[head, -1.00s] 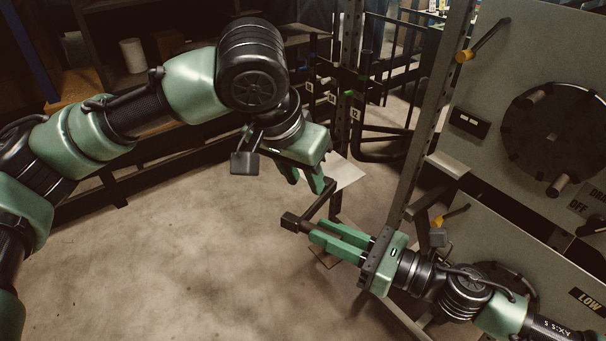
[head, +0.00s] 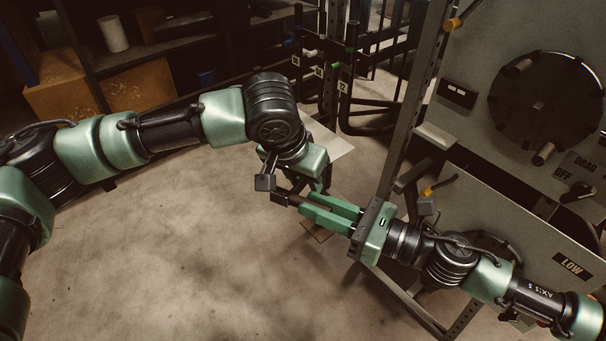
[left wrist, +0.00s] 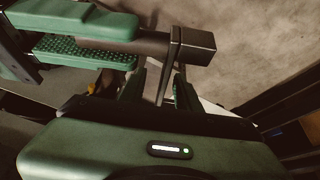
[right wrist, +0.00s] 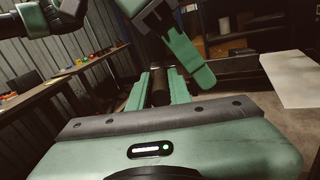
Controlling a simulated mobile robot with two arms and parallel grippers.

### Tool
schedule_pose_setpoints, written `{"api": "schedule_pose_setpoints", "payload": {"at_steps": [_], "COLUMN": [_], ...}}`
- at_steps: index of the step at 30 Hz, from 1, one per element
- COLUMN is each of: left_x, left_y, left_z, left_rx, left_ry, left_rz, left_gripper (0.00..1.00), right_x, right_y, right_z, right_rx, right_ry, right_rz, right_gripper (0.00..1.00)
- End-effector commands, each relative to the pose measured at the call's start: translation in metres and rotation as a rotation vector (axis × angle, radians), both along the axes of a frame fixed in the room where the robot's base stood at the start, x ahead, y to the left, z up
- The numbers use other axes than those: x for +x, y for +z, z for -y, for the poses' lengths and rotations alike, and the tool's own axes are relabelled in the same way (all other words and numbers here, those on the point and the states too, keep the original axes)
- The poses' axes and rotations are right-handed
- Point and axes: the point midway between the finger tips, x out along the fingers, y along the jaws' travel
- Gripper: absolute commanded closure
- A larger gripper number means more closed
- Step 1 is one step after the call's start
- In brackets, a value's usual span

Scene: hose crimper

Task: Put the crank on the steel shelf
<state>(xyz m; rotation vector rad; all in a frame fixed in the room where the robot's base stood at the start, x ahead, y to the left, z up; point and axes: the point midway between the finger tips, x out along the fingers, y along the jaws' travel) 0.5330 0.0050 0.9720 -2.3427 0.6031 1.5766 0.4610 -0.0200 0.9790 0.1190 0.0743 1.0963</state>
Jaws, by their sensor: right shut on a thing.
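The crank is dark, with a square block end (head: 280,198). My right gripper (head: 303,204) is shut on its round handle, which shows between the green fingers in the right wrist view (right wrist: 160,86). My left gripper (head: 306,186) is just above and behind it. In the left wrist view the block (left wrist: 195,45) lies beyond my left fingers, and the crank's thin arm (left wrist: 162,78) runs between them with a gap visible, so the left gripper looks open. In the head view my left fingers partly hide the crank arm. Dark shelving (head: 165,62) stands at the back left; I cannot tell whether it is the steel shelf.
A grey machine panel (head: 465,135) with a round black disc (head: 545,95) and yellow-tipped levers stands at the right, beside a steel post (head: 405,150). A rack of black hoses (head: 375,85) stands behind. The floor (head: 170,250) at left front is clear.

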Motion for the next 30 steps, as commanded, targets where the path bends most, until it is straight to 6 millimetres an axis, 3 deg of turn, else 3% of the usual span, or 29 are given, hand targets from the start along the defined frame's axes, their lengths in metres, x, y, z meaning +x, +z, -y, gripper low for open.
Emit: {"api": "schedule_pose_setpoints", "payload": {"at_steps": [5,8,9,30], "left_x": [0.0,0.0001,0.0,-0.0037], "left_y": [0.0001,0.0003,0.0004,0.0013], "left_z": [0.0001,0.0001,0.0002,0.0049], "left_rx": [0.0,0.0,-0.001,-0.008], "left_ry": [0.0,0.0,0.0,-0.013], "left_rz": [0.0,0.0,0.0,-0.003], "left_gripper": [0.67,0.95,1.0,1.0], "right_x": [0.0,0.0001,0.0001,0.0], "right_y": [0.0016,0.0016,0.0016,0.0015], "right_z": [-0.0002,-0.0002,-0.0003,-0.0009], "right_rx": [0.001,0.001,0.001,0.002], "right_ry": [0.001,0.001,0.001,0.002], "right_rz": [0.004,0.004,0.004,0.003], "right_gripper": [1.0,1.0,1.0,1.0]}}
